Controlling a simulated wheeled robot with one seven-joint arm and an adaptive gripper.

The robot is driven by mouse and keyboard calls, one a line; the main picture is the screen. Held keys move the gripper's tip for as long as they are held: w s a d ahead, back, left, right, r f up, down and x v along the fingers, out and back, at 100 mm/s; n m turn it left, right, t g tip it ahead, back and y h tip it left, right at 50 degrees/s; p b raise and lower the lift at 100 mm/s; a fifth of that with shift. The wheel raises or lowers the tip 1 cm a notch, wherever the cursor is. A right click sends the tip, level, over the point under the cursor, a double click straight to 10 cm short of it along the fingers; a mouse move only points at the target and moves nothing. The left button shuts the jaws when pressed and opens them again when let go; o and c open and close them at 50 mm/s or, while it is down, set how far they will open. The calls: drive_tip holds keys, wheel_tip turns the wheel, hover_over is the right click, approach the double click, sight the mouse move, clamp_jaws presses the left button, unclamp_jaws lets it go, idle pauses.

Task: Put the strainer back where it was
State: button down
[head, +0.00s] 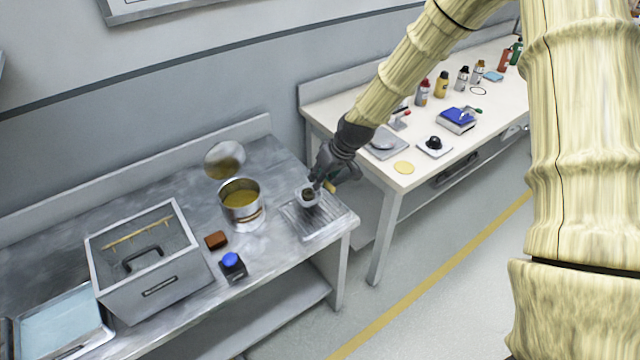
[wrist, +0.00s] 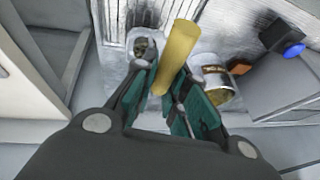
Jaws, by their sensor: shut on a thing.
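My gripper (head: 318,180) is at the right end of the steel bench. In the wrist view my gripper (wrist: 163,80) is shut on the yellow handle (wrist: 180,48) of what looks like the strainer. The strainer's small grey cup (head: 307,196) is over the ribbed metal tray (head: 333,228); the cup also shows in the wrist view (wrist: 146,46), left of the handle. I cannot tell whether the cup touches the tray. The pot (head: 242,215) with yellow liquid stands to the left of the tray, with nothing in its mouth.
A round disc (head: 223,160) is behind the pot. A brown block (head: 216,240), a black box with a blue knob (head: 231,264) and a lidded metal box (head: 160,285) stand left and in front. A white table (head: 340,112) with bottles and small items is at the right.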

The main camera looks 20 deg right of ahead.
drive_tip(key=shift+f+p, duration=0.8)
drive_tip(key=shift+f, duration=1.05)
drive_tip(key=c, duration=1.4)
unclamp_jaws()
drive_tip(key=shift+c, duration=0.2)
drive_tip(key=b+v, duration=0.2)
drive_tip(key=v, duration=1)
drive_tip(key=shift+b, duration=0.35)
